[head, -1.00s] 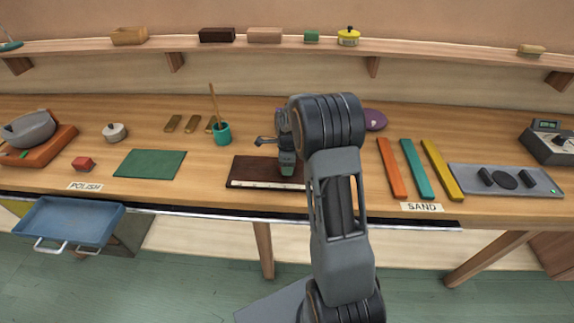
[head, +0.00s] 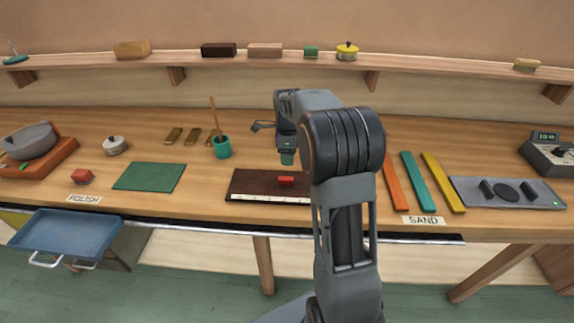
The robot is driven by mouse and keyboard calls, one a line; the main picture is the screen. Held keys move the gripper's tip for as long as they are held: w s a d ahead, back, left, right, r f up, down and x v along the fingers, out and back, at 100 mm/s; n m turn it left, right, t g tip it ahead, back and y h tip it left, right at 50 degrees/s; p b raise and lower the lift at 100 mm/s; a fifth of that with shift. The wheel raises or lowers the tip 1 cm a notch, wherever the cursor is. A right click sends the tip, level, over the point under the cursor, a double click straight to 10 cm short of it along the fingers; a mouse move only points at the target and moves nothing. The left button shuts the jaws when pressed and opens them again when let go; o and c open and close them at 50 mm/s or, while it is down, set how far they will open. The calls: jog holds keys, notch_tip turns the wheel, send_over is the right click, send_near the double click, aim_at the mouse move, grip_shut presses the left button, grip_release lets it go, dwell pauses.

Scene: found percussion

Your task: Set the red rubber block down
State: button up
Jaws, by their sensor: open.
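A small red block (head: 286,181) lies on a dark brown board (head: 252,184) with a pale strip along its front edge. My gripper (head: 287,158) is above and just behind that block in the picture, apart from it, open and seemingly empty. Its fingertips are small and partly dark, so their gap is hard to make out.
A green mat (head: 149,177) and a teal cup (head: 222,147) with a stick stand left of the board. Orange, teal and yellow strips (head: 442,182) lie right of my arm. A blue tray (head: 67,234) hangs at the front left. My arm hides part of the bench.

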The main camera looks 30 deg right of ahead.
jog(key=s+a+r+n+t, duration=0.2)
jog(key=s+a+r+n, duration=0.5)
jog(key=s+n, duration=0.35)
jog(key=s+a+f+n+t, duration=0.1)
jog(key=s+a+n, duration=0.3)
jog(key=s+n, duration=0.7)
jog(key=shift+s+a+f+n+t, duration=0.2)
jog(key=shift+f+n+t, duration=0.3)
jog(key=shift+n, duration=0.65)
jog(key=shift+r, duration=0.1)
jog(key=shift+c, duration=0.5)
jog(key=shift+d, duration=0.15)
